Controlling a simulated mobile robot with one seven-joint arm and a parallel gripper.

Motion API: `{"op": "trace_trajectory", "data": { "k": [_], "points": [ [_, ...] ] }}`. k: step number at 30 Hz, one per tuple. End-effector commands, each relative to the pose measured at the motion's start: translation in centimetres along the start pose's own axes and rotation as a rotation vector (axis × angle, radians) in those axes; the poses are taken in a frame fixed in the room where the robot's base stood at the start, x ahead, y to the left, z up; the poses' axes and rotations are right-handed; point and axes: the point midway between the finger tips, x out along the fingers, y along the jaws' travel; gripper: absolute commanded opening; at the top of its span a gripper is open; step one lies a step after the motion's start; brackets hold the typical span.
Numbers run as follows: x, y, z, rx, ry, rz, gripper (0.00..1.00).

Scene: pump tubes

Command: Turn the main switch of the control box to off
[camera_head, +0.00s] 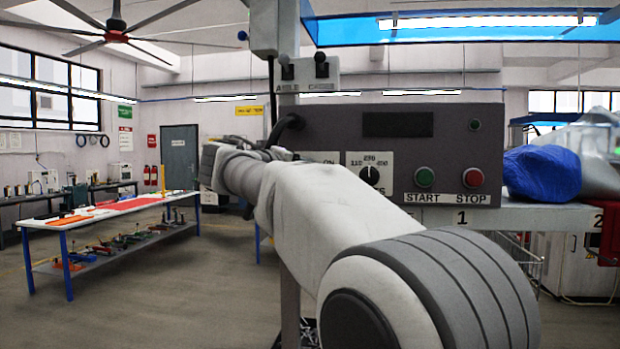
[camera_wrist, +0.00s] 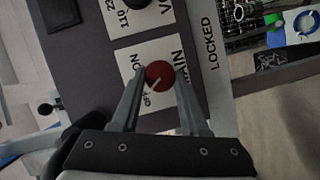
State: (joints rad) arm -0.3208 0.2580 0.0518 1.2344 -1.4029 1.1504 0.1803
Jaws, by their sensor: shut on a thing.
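The control box (camera_head: 350,119) is a grey panel in the head view, partly covered by my arm. The main switch (camera_wrist: 158,74) is a round red knob on a white plate (camera_wrist: 150,52) in the wrist view; my arm hides it in the head view. A white mark on the knob slants toward the small lettering at its lower left, which seems to read OFF. The ON label (camera_wrist: 135,61) is to its upper left. My gripper (camera_wrist: 160,73) is shut on the knob, one finger on each side.
Above the plate in the wrist view is the voltage dial (camera_wrist: 121,3), also seen in the head view (camera_head: 370,175). Green START (camera_head: 424,177) and red STOP (camera_head: 473,178) buttons are to its right. A blue bundle (camera_head: 541,173) lies beside the box.

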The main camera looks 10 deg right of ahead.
Motion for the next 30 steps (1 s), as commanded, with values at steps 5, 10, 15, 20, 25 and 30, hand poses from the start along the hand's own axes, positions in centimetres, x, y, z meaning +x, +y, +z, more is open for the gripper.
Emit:
{"op": "trace_trajectory", "data": {
  "k": [5,10,15,20,25,30],
  "points": [
    [0.04,-0.2,0.05,-0.086,0.0,0.036,0.0],
    [0.03,-0.2,0.03,-0.134,0.0,0.055,0.0],
    [0.03,-0.15,0.02,-0.156,0.0,0.065,0.0],
    [0.04,-0.13,0.03,-0.161,0.0,0.067,0.0],
    [0.04,-0.12,0.03,-0.16,0.0,0.066,0.0],
    [0.04,-0.12,0.04,-0.16,0.0,0.066,0.62]
  ]
}}
